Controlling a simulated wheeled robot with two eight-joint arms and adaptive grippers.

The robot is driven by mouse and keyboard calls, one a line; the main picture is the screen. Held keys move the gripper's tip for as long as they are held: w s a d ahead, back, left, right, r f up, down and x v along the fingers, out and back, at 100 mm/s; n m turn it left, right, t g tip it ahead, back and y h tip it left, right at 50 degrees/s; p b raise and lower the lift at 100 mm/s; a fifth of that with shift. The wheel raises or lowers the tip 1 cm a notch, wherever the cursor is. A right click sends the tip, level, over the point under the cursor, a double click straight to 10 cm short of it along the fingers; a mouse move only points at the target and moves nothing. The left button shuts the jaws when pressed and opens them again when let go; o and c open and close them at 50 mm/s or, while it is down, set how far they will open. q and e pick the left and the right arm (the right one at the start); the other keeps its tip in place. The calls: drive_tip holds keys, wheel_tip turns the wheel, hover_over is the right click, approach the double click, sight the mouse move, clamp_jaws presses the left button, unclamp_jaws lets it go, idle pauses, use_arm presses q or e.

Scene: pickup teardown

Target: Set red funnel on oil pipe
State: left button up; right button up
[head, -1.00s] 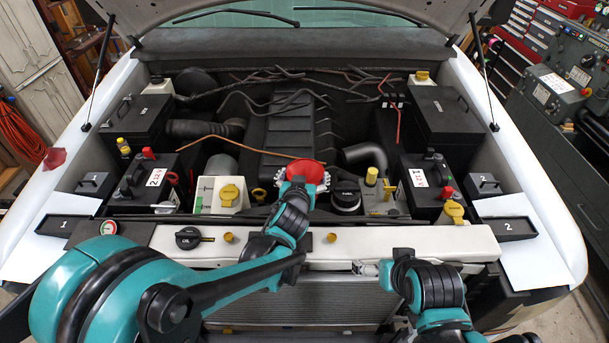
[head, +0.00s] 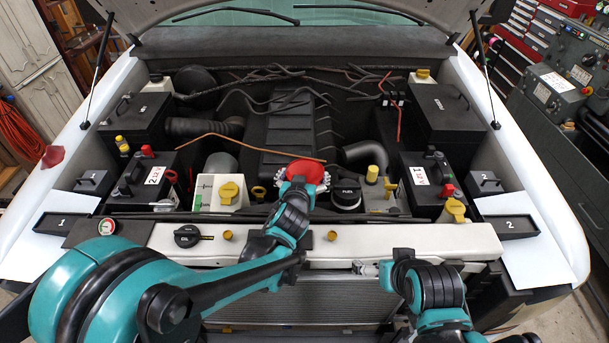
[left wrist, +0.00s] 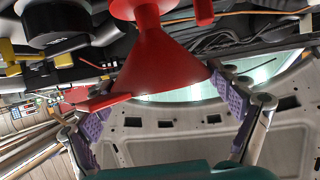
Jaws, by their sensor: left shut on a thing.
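The red funnel (head: 305,171) is over the middle front of the engine bay, mouth up. In the left wrist view the funnel (left wrist: 165,60) shows large, its cone between the purple-padded fingers and its narrow end toward the top edge. My left gripper (head: 300,188) is shut on the funnel, on its near side. The oil pipe is not clearly visible; the area below the funnel is hidden by the funnel and my left arm. A black cap marked OIL (head: 187,236) lies on the white front panel. My right gripper (head: 365,268) is low before the panel; its finger opening is unclear.
A black FUEL cap (head: 346,192) stands just right of the funnel. A white reservoir with a yellow cap (head: 229,192) is to the left. An orange-brown rod (head: 230,143) passes behind the funnel. The white front panel (head: 420,240) lies between my arms and the bay.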

use_arm(q)
drive_tip(key=shift+f, duration=0.25)
drive_tip(key=o, duration=0.9)
drive_tip(key=v, duration=1.2)
